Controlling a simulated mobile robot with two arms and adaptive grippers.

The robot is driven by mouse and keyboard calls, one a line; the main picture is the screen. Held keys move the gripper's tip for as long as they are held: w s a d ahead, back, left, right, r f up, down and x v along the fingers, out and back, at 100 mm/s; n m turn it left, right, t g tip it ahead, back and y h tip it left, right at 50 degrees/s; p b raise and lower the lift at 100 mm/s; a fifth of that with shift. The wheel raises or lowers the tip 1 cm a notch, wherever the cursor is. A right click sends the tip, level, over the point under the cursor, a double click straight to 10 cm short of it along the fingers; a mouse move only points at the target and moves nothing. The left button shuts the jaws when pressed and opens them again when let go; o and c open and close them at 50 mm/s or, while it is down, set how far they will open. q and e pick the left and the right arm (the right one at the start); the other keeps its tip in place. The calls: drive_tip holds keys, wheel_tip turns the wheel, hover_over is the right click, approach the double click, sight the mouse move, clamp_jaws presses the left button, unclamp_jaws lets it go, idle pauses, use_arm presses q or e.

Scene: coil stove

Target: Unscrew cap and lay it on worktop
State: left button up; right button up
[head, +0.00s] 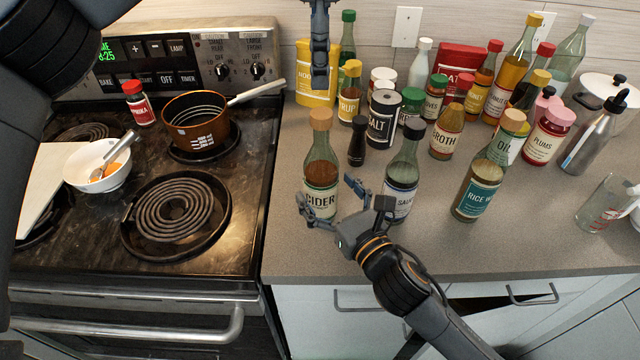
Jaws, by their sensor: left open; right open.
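A green glass cider bottle (321,172) stands upright at the front left of the worktop (420,255), with a tan cap (320,118) on its neck. My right gripper (328,194) is open at the bottle's lower body, one finger in front of the label and the other at its right side; I cannot tell whether they touch it. My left gripper (319,82) comes down from the top edge, above and apart from the cap. It is open and empty, seen edge-on, so its finger gap is hidden.
A dark-capped sauce bottle (402,170) stands close right of my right gripper. A black pepper mill (357,142) and a salt can (382,118) are behind. Several bottles crowd the right. The stove (255,190) is left; the worktop's front strip is bare.

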use_arm(q)
drive_tip(key=shift+s+d+r, duration=0.15)
drive_tip(key=shift+s+d, duration=0.05)
drive_tip(key=shift+s, duration=0.1)
use_arm(e)
drive_tip(key=shift+w+a+r, duration=0.15)
drive_tip(key=shift+w+a, duration=0.2)
drive_tip(key=shift+w, duration=0.3)
drive_tip(key=shift+w+a, duration=0.1)
drive_tip(key=shift+w, duration=0.1)
use_arm(q)
drive_tip(key=shift+w+a, duration=0.1)
drive_tip(key=shift+w, duration=0.1)
use_arm(e)
drive_tip(key=shift+w+a, duration=0.15)
drive_tip(key=shift+w, duration=0.1)
drive_tip(key=shift+c, duration=0.2)
use_arm(q)
drive_tip(key=shift+s, duration=0.15)
use_arm(e)
drive_tip(key=shift+s, duration=0.15)
drive_tip(key=c, duration=0.7)
clamp_jaws()
